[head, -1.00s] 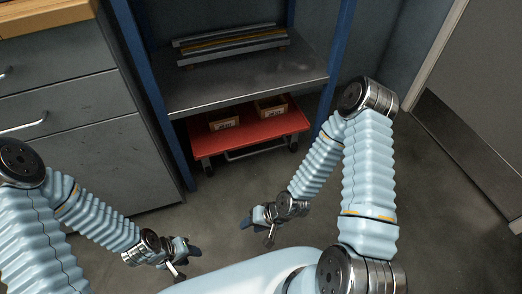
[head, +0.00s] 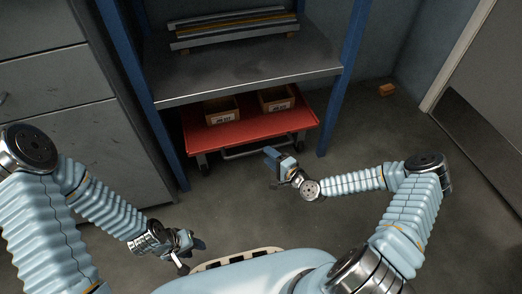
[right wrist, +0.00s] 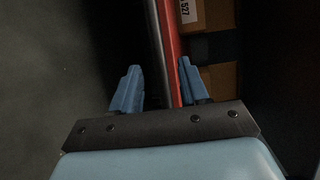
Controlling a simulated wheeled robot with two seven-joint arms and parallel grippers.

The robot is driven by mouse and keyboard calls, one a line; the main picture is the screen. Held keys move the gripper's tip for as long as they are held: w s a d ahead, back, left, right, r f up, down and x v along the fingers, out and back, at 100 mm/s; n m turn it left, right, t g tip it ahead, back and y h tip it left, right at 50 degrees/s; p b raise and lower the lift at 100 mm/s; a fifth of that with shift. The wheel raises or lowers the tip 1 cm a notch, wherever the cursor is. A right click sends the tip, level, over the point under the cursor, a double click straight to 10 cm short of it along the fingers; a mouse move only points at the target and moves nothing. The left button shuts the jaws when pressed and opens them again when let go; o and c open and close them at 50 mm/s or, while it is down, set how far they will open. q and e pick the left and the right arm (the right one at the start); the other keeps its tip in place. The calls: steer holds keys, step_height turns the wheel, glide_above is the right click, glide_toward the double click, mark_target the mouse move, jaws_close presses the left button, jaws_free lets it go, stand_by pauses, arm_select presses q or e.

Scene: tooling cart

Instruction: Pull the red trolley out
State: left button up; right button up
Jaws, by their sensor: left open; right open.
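The red trolley (head: 250,130) stands under the steel shelf, between blue posts, with two cardboard boxes on it. A light metal bar (head: 256,150) runs low along its front. My right gripper (head: 270,165) is open and empty, just in front of the trolley's front edge, right of its middle. In the right wrist view the trolley's red edge (right wrist: 170,45) runs up the picture between the two blue fingers (right wrist: 158,85); whether it is within their reach I cannot tell. My left gripper (head: 190,247) is open and empty, low over the floor, well away from the trolley.
The boxes are at left (head: 222,110) and right (head: 276,98) on the trolley. The steel shelf (head: 240,70) hangs over it, with long bars on top. A grey drawer cabinet (head: 70,130) stands left. A small orange block (head: 386,89) lies behind right. Floor in front is clear.

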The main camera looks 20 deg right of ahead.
mark_target(260, 150)
steer(key=x, duration=0.5)
steer(key=shift+w+a+f, duration=0.1)
steer(key=shift+w+a, duration=0.05)
steer(key=shift+w, duration=0.1)
jaws_close()
